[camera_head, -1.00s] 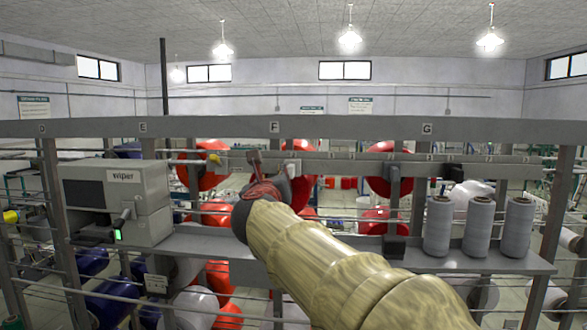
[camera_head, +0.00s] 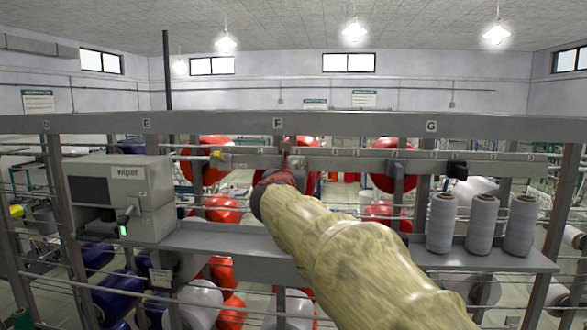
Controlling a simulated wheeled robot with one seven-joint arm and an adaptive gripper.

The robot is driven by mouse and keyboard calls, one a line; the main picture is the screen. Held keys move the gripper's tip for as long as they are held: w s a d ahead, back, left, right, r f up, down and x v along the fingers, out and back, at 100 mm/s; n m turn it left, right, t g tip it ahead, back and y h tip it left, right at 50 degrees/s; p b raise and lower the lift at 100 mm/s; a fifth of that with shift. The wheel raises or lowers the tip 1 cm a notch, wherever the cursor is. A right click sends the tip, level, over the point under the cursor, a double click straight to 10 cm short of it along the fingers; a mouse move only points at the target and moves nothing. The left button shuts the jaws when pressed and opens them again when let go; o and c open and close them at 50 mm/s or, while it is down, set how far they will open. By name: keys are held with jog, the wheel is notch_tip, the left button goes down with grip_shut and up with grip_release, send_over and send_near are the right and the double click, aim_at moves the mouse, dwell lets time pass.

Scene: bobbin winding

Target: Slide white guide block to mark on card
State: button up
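My gripper (camera_head: 288,160) is at the grey rail (camera_head: 350,164) that runs across the rack below the letter F. It is small in the picture and seen from behind, past my sleeved arm, so its fingers are mostly hidden. I cannot make out the white guide block clearly; my gripper covers that part of the rail. I cannot tell whether the fingers touch or hold anything.
A grey winder box (camera_head: 117,197) stands at the left. A black block (camera_head: 457,169) sits on the rail's right end. A yellow-tipped rod (camera_head: 217,155) is at its left end.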

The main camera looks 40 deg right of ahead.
jog(key=c, duration=0.3)
grip_shut()
dwell(0.7)
